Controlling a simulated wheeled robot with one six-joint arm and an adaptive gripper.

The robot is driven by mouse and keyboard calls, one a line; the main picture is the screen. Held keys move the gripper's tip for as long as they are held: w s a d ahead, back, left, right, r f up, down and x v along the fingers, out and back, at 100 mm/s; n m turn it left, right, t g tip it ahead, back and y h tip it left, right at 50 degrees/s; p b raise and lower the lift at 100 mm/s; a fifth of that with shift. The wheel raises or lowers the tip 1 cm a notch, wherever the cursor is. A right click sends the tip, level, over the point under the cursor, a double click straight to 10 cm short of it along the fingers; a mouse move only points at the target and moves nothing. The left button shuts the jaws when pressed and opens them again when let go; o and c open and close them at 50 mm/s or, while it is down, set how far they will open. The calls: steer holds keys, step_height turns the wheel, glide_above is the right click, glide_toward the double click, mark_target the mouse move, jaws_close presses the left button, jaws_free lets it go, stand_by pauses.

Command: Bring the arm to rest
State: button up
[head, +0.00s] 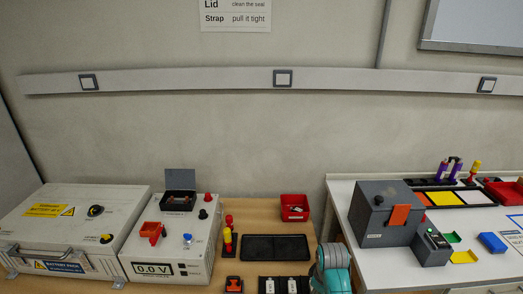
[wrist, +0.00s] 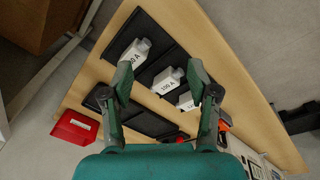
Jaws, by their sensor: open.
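My gripper (wrist: 163,80) shows in the wrist view with its two fingers spread wide and nothing between them. It points down over the wooden table (wrist: 215,50), above or near a black tray (wrist: 150,25) holding several pale blocks with labels such as "100 A" (wrist: 168,82). I cannot tell how high above them the fingertips are. In the head view a teal part of my arm stands at the bottom edge, right of the tray with the pale blocks (head: 292,286); the fingers are not visible there.
A black mat (head: 275,247) and a red bin (head: 294,207) lie on the wooden table. Left stand a grey battery case (head: 70,222) and a box reading "0.0 V" (head: 175,250). Right, a white bench (head: 345,192) carries a dark grey box (head: 370,225) and coloured pads.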

steer(key=s+f+m+t, duration=0.2)
steer(key=s+f+t, duration=0.1)
steer(key=s+f, duration=0.9)
steer(key=s+r+m+t, duration=0.2)
steer(key=s+m+t, duration=0.1)
steer(key=s, duration=1.2)
steer(key=s+r+m+t, duration=0.4)
steer(key=s+r+t, duration=0.3)
steer(key=s+r, duration=1.5)
step_height(320, 180, up, 4)
steer(key=shift+s+f, duration=0.1)
steer(key=shift+s, duration=0.1)
